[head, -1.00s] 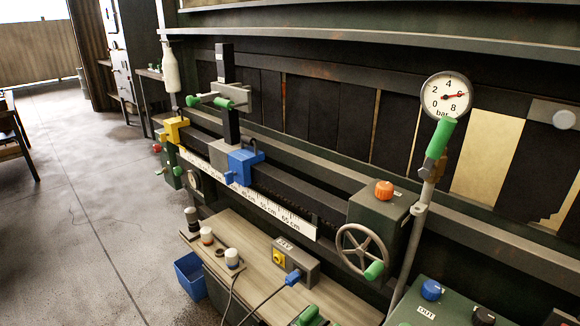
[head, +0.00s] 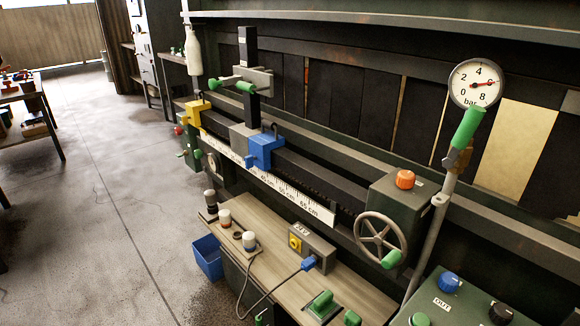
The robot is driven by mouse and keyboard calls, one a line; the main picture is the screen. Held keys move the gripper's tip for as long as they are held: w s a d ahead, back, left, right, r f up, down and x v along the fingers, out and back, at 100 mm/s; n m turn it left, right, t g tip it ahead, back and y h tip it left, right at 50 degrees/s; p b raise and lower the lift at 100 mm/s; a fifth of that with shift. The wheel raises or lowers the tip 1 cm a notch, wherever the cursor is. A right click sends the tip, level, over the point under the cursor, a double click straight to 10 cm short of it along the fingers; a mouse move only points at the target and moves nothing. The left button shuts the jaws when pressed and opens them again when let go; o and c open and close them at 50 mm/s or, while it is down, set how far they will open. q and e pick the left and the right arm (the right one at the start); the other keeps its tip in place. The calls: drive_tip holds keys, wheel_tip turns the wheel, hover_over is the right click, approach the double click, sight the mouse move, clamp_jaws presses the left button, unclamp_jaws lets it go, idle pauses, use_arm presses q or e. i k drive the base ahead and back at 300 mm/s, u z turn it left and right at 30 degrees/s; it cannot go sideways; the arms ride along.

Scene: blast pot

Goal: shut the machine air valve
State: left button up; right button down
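A valve with a green lever handle (head: 468,128) sits on a grey upright pipe (head: 430,230) at the right of the head view. The handle points up, roughly in line with the pipe, and a brass-coloured body (head: 457,158) shows below it. A round pressure gauge (head: 475,83) marked "bar" is just above the handle, its red needle near 6. No label naming the valve is readable. Neither of my grippers shows in this view, and nothing is seen touching the valve.
A grey handwheel (head: 381,240) and an orange knob (head: 405,179) are left of the pipe. A dark green box (head: 465,300) with knobs and an "OUT" label is below. A wooden shelf (head: 275,275) with small items runs along the machine. Open floor (head: 110,220) lies left.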

sight(474, 115)
drive_tip(key=u, duration=1.45)
drive_tip(key=i, duration=0.85)
drive_tip(key=z, duration=2.55)
